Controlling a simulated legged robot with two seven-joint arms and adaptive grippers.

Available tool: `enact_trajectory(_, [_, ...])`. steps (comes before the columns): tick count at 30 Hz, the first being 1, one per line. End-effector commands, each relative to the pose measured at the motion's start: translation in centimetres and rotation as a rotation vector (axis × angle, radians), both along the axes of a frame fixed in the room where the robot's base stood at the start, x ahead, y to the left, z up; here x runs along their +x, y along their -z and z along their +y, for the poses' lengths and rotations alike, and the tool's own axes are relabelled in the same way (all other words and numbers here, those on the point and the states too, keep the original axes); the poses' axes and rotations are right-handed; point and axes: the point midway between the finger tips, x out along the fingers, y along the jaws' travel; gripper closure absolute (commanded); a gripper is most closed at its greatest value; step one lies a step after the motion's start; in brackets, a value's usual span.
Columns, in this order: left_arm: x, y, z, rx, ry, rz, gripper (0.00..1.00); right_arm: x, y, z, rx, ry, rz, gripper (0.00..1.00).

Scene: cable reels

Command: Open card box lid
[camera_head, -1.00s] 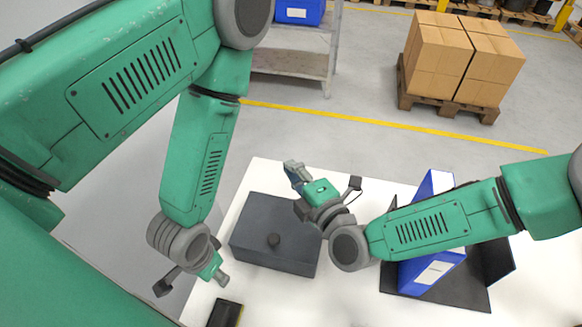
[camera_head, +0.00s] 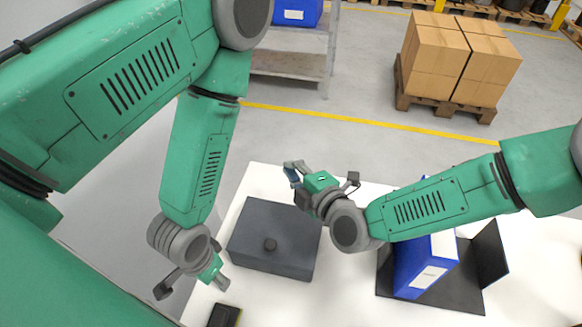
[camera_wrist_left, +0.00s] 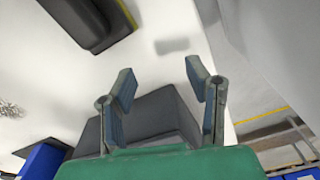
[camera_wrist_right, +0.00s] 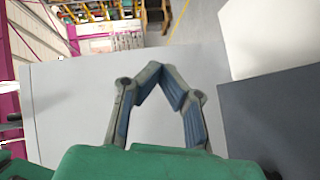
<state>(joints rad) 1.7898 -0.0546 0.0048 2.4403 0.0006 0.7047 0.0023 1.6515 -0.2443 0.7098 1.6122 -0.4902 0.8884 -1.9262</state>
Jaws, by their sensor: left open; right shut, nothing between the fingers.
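The dark grey card box (camera_head: 275,240) stands on the white table with its lid on. The box also shows in the left wrist view (camera_wrist_left: 150,115) and at the right edge of the right wrist view (camera_wrist_right: 270,115). My right gripper (camera_head: 291,172) is at the back right of the box, apart from the knob, shut and empty; its fingertips (camera_wrist_right: 162,75) meet in the right wrist view. My left gripper (camera_head: 222,284) is at the box's front left, open and empty, with its fingertips (camera_wrist_left: 160,75) spread.
A blue binder (camera_head: 425,265) stands in a black holder (camera_head: 490,250) on the right. A small black object with a yellow edge (camera_head: 224,315) lies at the front of the white table (camera_head: 340,290). Boxes on a pallet (camera_head: 455,60) and a shelf (camera_head: 290,62) stand beyond.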

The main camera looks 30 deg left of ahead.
Motion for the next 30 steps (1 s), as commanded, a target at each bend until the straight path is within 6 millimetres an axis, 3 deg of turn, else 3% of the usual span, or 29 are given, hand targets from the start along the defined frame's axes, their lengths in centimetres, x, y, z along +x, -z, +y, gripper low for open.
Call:
enact_trajectory(19, [-0.3, -0.1, -0.1, 0.003, 0.0, -0.001, 0.56, -0.3, -0.1, -0.4, 0.001, -0.002, 0.0, 1.0])
enact_trajectory(23, [-0.3, -0.1, -0.1, 0.003, 0.0, -0.002, 0.56, -1.0, -0.5, -1.7, -0.001, -0.004, 0.0, 1.0])
enact_trajectory(30, [-0.3, -0.1, 0.0, 0.001, 0.0, -0.002, 0.56, -3.5, -1.5, -5.8, -0.004, -0.003, 0.0, 1.0])
